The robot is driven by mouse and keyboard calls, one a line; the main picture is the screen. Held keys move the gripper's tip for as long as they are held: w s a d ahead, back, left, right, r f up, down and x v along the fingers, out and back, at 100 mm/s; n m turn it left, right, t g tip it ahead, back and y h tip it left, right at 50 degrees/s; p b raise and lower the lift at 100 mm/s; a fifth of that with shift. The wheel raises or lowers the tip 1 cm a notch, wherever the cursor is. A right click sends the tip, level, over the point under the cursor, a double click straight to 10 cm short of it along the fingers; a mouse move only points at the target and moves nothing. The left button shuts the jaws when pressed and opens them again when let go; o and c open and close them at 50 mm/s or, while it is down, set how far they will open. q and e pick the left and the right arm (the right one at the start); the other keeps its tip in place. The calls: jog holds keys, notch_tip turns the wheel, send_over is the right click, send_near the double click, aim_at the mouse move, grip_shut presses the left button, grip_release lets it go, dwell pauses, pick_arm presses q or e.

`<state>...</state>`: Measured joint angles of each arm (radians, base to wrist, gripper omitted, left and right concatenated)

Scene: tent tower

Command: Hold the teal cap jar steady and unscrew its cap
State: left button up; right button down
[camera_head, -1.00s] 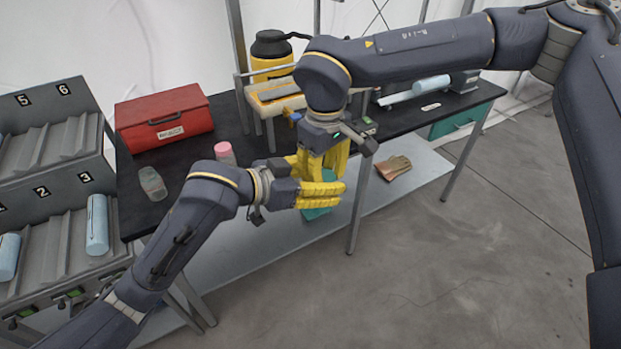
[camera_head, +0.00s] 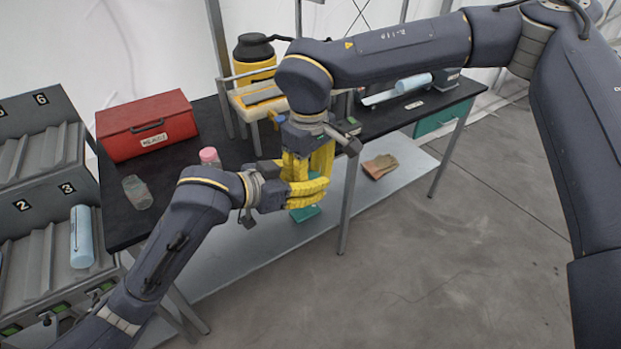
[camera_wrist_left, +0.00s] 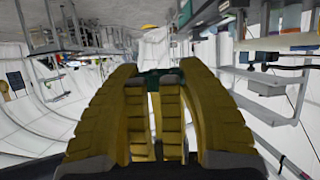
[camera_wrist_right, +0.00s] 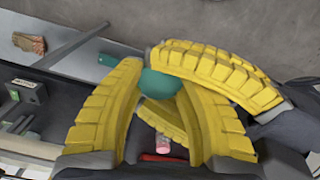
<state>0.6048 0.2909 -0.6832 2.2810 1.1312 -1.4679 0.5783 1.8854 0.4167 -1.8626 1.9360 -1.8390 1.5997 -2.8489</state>
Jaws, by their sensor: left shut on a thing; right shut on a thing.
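The teal cap (camera_wrist_right: 160,85) of the jar shows between the fingers of my right gripper (camera_wrist_right: 165,72) in the right wrist view. My right gripper points down from above and is shut on it. My left gripper (camera_head: 318,187) comes in from the left side, just below the right one, and is shut on the jar. Its yellow fingers also cross the right wrist view. A dark teal bit (camera_wrist_left: 150,74) shows beyond the left fingers in the left wrist view. The jar's body is hidden by the fingers, so its tilt cannot be told.
A pink-capped jar (camera_head: 209,156) and a clear jar (camera_head: 137,192) are on the black table, near a red box (camera_head: 147,124). A yellow container (camera_head: 255,62) stands behind. A glove-like brown item (camera_head: 380,166) and a teal item (camera_head: 304,213) are on the lower shelf.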

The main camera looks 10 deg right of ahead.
pick_arm(q)
jog(key=shift+s+d, duration=0.1)
jog(key=shift+c, duration=0.2)
pick_arm(e)
jog(key=c, duration=0.9)
grip_release()
jog(key=shift+w, duration=0.1)
jog(key=shift+r, duration=0.1)
